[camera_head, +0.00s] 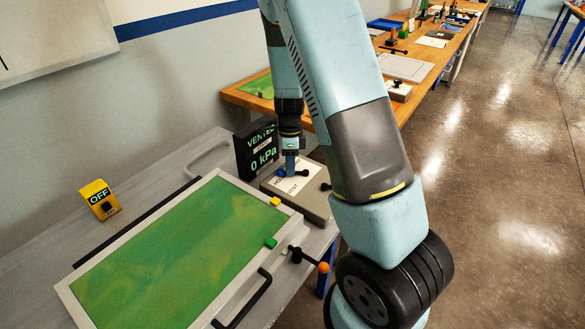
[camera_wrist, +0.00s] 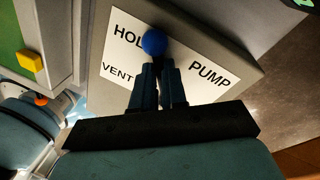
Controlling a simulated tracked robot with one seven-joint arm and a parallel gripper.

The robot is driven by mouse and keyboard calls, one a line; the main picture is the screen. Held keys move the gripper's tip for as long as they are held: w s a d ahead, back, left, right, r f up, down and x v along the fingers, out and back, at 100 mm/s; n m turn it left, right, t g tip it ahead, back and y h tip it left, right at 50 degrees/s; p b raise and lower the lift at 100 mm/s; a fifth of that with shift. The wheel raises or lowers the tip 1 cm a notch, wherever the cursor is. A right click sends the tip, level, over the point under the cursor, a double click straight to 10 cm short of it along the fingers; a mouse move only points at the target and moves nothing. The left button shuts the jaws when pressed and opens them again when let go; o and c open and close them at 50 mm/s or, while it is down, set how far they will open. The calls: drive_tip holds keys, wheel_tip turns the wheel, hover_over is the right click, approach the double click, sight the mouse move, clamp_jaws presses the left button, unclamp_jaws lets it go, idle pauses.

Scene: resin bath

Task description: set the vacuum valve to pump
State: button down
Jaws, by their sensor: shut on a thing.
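The vacuum valve is a grey box (camera_head: 318,207) with a white label plate; the plate (camera_wrist: 205,75) also shows in the wrist view, reading HOLD, VENT and PUMP. A blue ball knob (camera_wrist: 154,42) covers the end of the word HOLD, with PUMP off to its right. My gripper (camera_wrist: 158,68) is shut on the valve handle just below the knob; the fingers hide most of the handle. In the head view my gripper (camera_head: 290,170) points down onto the box. A black display (camera_head: 258,150) behind it reads VENTED and 0 kPa.
A framed green panel (camera_head: 170,255) lies left of the valve, with a yellow block (camera_head: 275,202) and a green block (camera_head: 270,243) at its edge. An orange-tipped lever (camera_head: 323,267) stands in front. A yellow OFF switch (camera_head: 99,199) sits far left. A wooden bench (camera_head: 440,58) runs behind.

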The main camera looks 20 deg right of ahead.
drive_tip(key=w+m, duration=0.1)
drive_tip(key=m, duration=0.2)
drive_tip(key=shift+w+d+r+y, duration=0.1)
drive_tip(key=shift+w+d+y, duration=0.2)
drive_tip(key=shift+w+y, duration=0.1)
drive_tip(key=shift+w+d+m+t, duration=0.25)
drive_tip(key=shift+d+m, duration=0.05)
drive_tip(key=shift+m, duration=0.7)
drive_tip(key=shift+w+d+m+t, duration=0.2)
drive_tip(key=shift+d+m+t, duration=0.05)
drive_tip(key=shift+m, duration=0.75)
drive_tip(key=shift+d, duration=0.1)
drive_tip(key=c, duration=1.2)
unclamp_jaws()
drive_tip(key=shift+o, duration=0.2)
wheel_tip(320, 180, up, 13)
drive_tip(key=w+d, duration=0.1)
drive_tip(key=d, duration=0.1)
drive_tip(key=shift+w+d+r, duration=0.15)
drive_tip(key=shift+w, duration=0.1)
